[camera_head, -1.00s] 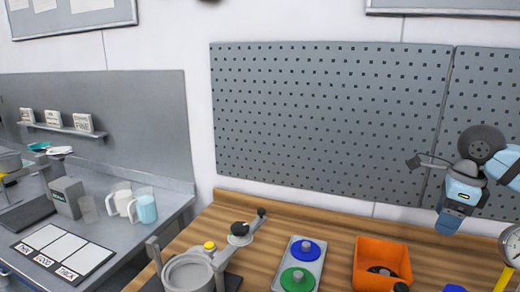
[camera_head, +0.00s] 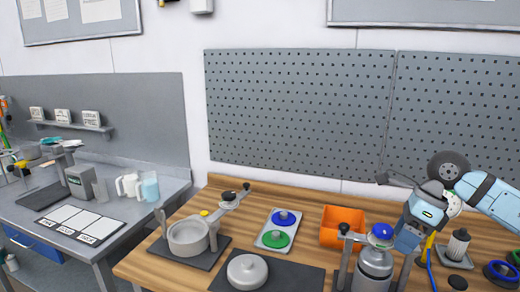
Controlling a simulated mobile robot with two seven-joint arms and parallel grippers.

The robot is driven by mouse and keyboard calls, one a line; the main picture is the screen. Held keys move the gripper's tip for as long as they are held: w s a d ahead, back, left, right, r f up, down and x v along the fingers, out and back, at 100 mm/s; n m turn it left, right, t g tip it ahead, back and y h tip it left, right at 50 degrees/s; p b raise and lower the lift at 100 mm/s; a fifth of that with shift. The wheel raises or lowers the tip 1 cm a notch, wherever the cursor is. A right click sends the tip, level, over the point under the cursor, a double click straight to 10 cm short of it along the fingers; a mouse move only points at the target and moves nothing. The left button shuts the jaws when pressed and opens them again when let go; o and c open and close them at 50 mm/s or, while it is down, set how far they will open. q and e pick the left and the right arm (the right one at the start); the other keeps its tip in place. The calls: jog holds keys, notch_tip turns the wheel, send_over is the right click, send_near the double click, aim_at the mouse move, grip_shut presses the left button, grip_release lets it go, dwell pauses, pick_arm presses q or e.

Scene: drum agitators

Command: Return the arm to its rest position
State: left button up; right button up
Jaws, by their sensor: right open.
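My right arm comes in from the right edge, and its blue and grey gripper (camera_head: 408,238) points down over the right part of the wooden bench. It is open, with nothing visible in it. The fingertips are partly hard to make out. Just left of it, a blue knob (camera_head: 382,232) sits above a grey metal drum (camera_head: 374,268) in a stand. I cannot tell whether the gripper touches the knob or the stand. My left gripper is not in view.
The wooden bench (camera_head: 180,262) holds a grey pot (camera_head: 188,238), a round lid (camera_head: 247,271), a tray (camera_head: 276,240) with blue and green discs, and an orange bin (camera_head: 342,221). A pegboard (camera_head: 300,110) stands behind. A grey side table (camera_head: 150,205) is at left.

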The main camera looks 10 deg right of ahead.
jog(key=s+a+f+m+t+y+p, duration=0.1)
jog(key=a+f+m+t+y+p, duration=0.25)
jog(key=a+m+y, duration=0.6)
jog(key=s+a+f+m+t+y+p, duration=0.15)
jog(key=a+m+t+y, duration=0.4)
jog(key=a, duration=0.65)
pick_arm(q)
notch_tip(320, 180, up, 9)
jog(key=p, duration=0.4)
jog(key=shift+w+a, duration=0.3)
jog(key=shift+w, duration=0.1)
pick_arm(e)
jog(key=s+f+m+h, duration=0.5)
jog(key=f+m, duration=0.3)
jog(key=m, duration=0.1)
jog(key=s+d+f+m+h, duration=0.1)
jog(key=s+f+m+h, duration=0.4)
jog(key=f+m, duration=0.3)
jog(key=s+d+f+m+t+h, duration=0.1)
jog(key=s+f+m+h, duration=0.4)
jog(key=f+m, duration=0.3)
jog(key=m+h, duration=0.1)
jog(key=m, duration=0.2)
jog(key=shift+s+d+f, duration=0.25)
jog(key=shift+s+f, duration=0.05)
jog(key=shift+s, duration=0.1)
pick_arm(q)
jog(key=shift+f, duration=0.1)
